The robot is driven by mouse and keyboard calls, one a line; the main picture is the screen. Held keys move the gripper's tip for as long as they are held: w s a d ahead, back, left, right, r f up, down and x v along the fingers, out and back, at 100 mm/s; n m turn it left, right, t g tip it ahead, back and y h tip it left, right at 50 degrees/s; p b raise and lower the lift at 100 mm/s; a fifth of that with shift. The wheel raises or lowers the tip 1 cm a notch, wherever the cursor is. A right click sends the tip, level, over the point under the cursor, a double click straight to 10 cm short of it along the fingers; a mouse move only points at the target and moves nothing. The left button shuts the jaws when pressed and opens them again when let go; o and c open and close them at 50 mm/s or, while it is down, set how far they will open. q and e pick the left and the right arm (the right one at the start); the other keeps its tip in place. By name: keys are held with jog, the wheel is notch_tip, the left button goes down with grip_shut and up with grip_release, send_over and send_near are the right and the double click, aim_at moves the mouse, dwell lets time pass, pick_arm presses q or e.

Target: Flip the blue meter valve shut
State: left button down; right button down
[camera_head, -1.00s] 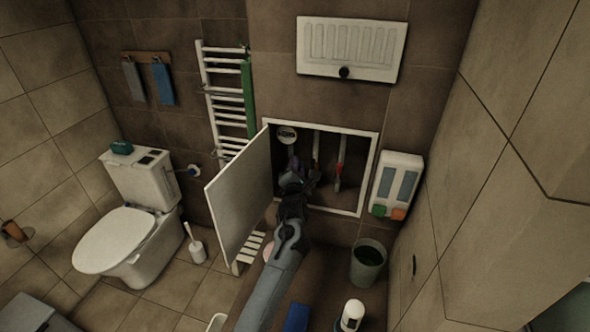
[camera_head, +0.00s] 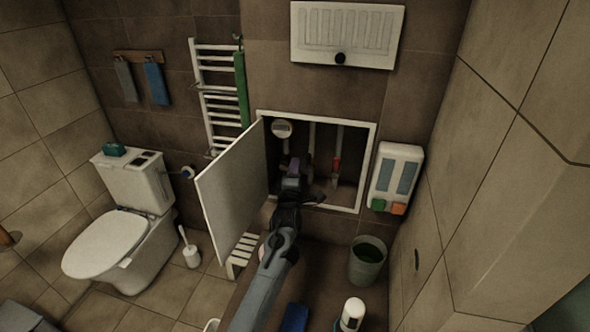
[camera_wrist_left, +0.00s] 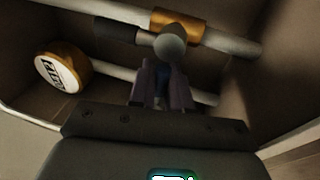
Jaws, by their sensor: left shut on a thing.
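The blue valve handle (camera_wrist_left: 162,76) shows as a dark blue piece between my left gripper's fingers in the left wrist view. A round grey knob end (camera_wrist_left: 171,43) and a brass fitting (camera_wrist_left: 185,22) on a pale pipe lie just beyond it. My left gripper (camera_head: 293,165) reaches into the open wall cabinet in the head view and covers the handle there. Its purple-grey fingers (camera_wrist_left: 162,90) are shut on the blue handle in the wrist view. The handle's exact angle is hidden. The round white meter (camera_head: 282,128) sits at upper left inside; it also shows in the wrist view (camera_wrist_left: 60,72).
The cabinet door (camera_head: 232,195) stands open left of my arm. A red valve (camera_head: 337,165) is on the pipe to the right. The cabinet frame (camera_head: 370,165) bounds the opening. A dispenser (camera_head: 397,175) hangs to the right, with a bin (camera_head: 367,262) below.

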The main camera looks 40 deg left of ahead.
pick_arm(q)
jog(key=shift+f, duration=0.1)
dwell(0.4)
jog(key=c, duration=1.2)
grip_release()
jog(key=v, duration=1.1)
jog(key=shift+b, duration=0.4)
jog(key=shift+w+a, duration=0.1)
